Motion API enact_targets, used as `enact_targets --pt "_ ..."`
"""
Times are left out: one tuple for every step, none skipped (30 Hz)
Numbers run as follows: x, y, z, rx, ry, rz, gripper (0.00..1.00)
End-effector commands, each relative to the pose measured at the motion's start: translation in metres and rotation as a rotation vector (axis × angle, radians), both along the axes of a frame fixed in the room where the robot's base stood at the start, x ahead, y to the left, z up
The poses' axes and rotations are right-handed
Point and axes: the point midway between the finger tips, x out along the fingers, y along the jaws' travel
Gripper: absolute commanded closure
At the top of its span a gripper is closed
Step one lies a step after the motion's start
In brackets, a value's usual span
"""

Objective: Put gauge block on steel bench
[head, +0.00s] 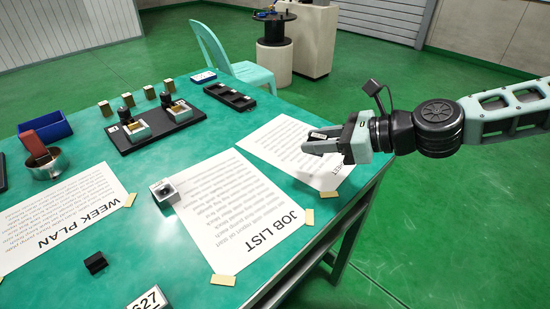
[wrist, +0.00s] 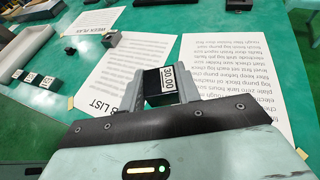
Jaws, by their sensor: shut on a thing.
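My gripper (head: 318,143) is shut on a small dark block with a white label reading 30.00, the gauge block (wrist: 160,86), seen between the grey jaws in the wrist view. In the head view only a little of the block shows at the jaws. The gripper is above the right part of a teal-topped table (head: 235,130), over a printed sheet, and appears clear of the surface. The table has grey legs at its right side. I cannot tell whether this table is the steel bench; no other bench is clear in view.
A JOB LIST sheet (head: 235,205) and a WEEK PLAN sheet (head: 60,220) lie taped on the table. A black fixture plate (head: 155,140), blue bin (head: 45,133), round metal cup (head: 60,163) and small grey block (head: 164,192) stand there. A pale green chair (head: 225,60) is behind.

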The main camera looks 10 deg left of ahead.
Motion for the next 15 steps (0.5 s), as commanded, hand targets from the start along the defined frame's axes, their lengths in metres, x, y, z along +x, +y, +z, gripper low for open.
enact_targets --pt "0.0 0.0 -0.007 0.001 0.002 0.0 0.99" --pt "0.0 0.0 -0.012 0.001 0.004 -0.001 0.99" --pt "0.0 0.001 -0.02 0.002 0.004 -0.001 0.99" --pt "-0.001 0.001 -0.026 0.001 0.004 0.0 0.99" --pt "-0.001 0.0 -0.032 0.001 0.005 0.0 0.99" --pt "0.0 0.001 -0.039 0.001 0.004 0.0 0.99" --pt "0.0 0.0 -0.044 0.002 0.004 -0.001 0.99" --pt "0.0 0.0 -0.049 0.002 0.002 -0.001 0.99" --pt "0.0 0.0 -0.053 0.002 0.002 -0.001 0.99" --pt "0.0 0.0 -0.056 0.001 0.001 -0.002 0.99" --pt "0.0 0.0 -0.058 0.001 0.0 -0.001 0.99" --pt "0.0 0.0 -0.06 0.001 0.001 -0.002 0.99" --pt "0.0 0.0 -0.062 0.001 0.001 -0.002 0.99" --pt "0.0 0.0 -0.065 0.0 0.001 -0.002 0.99" --pt "0.0 0.0 -0.068 0.0 0.002 -0.001 0.99"
